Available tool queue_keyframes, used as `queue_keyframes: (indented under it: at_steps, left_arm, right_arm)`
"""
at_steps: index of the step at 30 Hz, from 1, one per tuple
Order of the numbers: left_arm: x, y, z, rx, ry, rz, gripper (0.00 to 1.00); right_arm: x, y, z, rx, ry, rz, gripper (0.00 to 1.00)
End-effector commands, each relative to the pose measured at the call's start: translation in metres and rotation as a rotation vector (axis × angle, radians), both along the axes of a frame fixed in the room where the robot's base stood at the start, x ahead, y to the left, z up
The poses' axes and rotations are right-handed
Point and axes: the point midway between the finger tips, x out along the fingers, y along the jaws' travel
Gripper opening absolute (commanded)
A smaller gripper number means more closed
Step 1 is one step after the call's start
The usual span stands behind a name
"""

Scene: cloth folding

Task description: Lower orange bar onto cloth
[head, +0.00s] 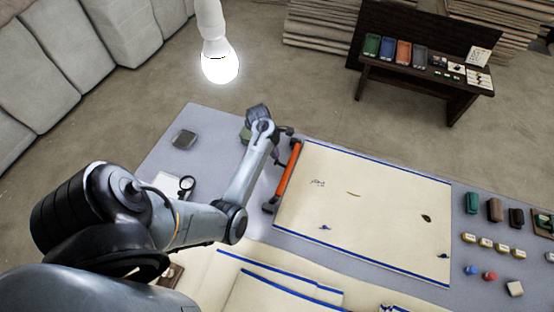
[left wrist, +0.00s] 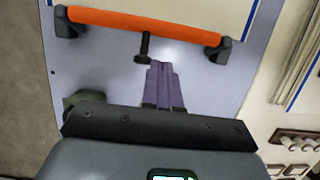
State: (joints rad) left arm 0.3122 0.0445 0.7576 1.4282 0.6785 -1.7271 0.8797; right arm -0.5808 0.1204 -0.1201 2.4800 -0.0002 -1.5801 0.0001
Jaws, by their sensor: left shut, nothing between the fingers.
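The orange bar (head: 288,168) with dark end pieces lies along the left edge of the cream cloth (head: 365,210), which has blue border lines. In the left wrist view the orange bar (left wrist: 145,23) spans the top, with the cloth just beyond it. I cannot tell whether the bar touches the cloth. My left gripper (left wrist: 162,66) is shut and empty, its purplish fingers pointing at the bar and apart from it in the picture. In the head view the left gripper (head: 279,160) is beside the bar's left side, partly hidden by its wrist. My right gripper is in neither view.
The grey table (head: 185,120) has bare room at its far left. A dark block (head: 184,139) and a magnifier (head: 186,185) lie there. Several small coloured items, including a red one (head: 490,276), stand right of the cloth. More cream cloth (head: 270,290) lies in front. A lit bulb (head: 220,65) hangs above.

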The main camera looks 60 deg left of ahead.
Motion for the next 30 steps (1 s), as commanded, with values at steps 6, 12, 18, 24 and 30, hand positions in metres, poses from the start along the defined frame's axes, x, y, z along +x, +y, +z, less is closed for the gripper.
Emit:
queue_keyframes:
  at_steps: [6, 12, 18, 24, 30]
  left_arm:
    - [0.006, -0.007, -0.029, -0.004, 0.0, -0.001, 0.0]
    - [0.011, -0.014, -0.06, -0.003, 0.0, -0.001, 0.0]
    - [0.016, -0.018, -0.081, -0.001, 0.0, -0.001, 0.0]
    - [0.017, -0.02, -0.09, 0.0, 0.0, -0.001, 0.0]
    - [0.017, -0.02, -0.09, 0.0, 0.0, -0.001, 0.0]
  right_arm:
    - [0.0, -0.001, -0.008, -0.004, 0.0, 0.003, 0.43]
    - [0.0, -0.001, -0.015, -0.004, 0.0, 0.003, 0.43]
    - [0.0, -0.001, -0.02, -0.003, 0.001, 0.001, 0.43]
    - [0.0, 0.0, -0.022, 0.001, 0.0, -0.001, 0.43]
    - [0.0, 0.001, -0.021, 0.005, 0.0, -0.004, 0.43]
